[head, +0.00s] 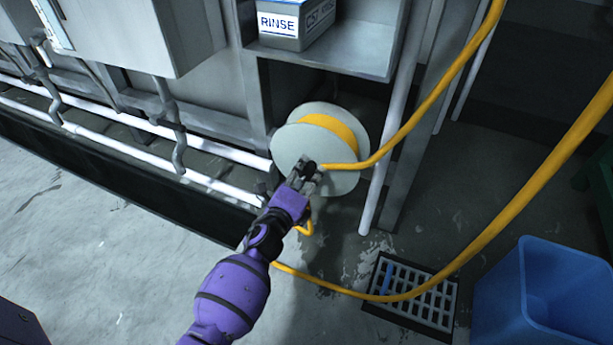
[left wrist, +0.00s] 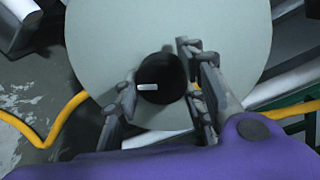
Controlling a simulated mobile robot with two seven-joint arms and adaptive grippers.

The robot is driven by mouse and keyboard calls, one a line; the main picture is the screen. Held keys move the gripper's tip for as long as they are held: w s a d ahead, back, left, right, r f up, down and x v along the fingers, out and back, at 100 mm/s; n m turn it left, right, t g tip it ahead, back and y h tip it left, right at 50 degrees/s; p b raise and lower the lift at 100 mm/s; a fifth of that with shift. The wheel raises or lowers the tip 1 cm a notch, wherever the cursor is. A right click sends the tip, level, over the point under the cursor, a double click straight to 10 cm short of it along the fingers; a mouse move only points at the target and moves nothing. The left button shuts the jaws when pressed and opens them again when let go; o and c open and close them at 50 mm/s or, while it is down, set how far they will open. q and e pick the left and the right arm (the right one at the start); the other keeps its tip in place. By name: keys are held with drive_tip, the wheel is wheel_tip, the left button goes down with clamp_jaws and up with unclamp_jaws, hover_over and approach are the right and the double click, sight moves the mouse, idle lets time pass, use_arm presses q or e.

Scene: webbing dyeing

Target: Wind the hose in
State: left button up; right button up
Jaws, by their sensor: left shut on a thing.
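The pale reel (head: 286,150) stands low under a shelf, with some yellow hose (head: 335,124) wound on its drum. One run of the hose rises from the reel to the upper right. Another stretch of hose lies on the floor in front and climbs to the right edge. My left gripper (head: 305,176) is at the reel's near face. In the left wrist view, the gripper's fingers (left wrist: 158,92) are shut on a dark round knob (left wrist: 162,70) in front of the pale disc (left wrist: 105,35). My right gripper is not in view.
A blue bin (head: 545,300) stands at lower right, beside a floor drain grate (head: 412,292) that the hose crosses. A white pipe (head: 385,160) stands just right of the reel. A box marked RINSE (head: 280,24) sits on the shelf (head: 345,63) above.

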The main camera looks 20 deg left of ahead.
use_arm(q)
drive_tip(key=shift+s+d+f+m+b, duration=0.2)
drive_tip(key=shift+f+m+b, duration=0.15)
drive_tip(key=shift+m, duration=0.25)
drive_tip(key=shift+a, duration=0.1)
drive_tip(key=o, duration=1)
drive_tip(key=shift+o, duration=0.4)
drive_tip(key=shift+w, duration=0.1)
drive_tip(key=shift+r, duration=0.1)
drive_tip(key=shift+a, duration=0.1)
drive_tip(key=s+r, duration=0.1)
drive_tip(key=s, duration=1.1)
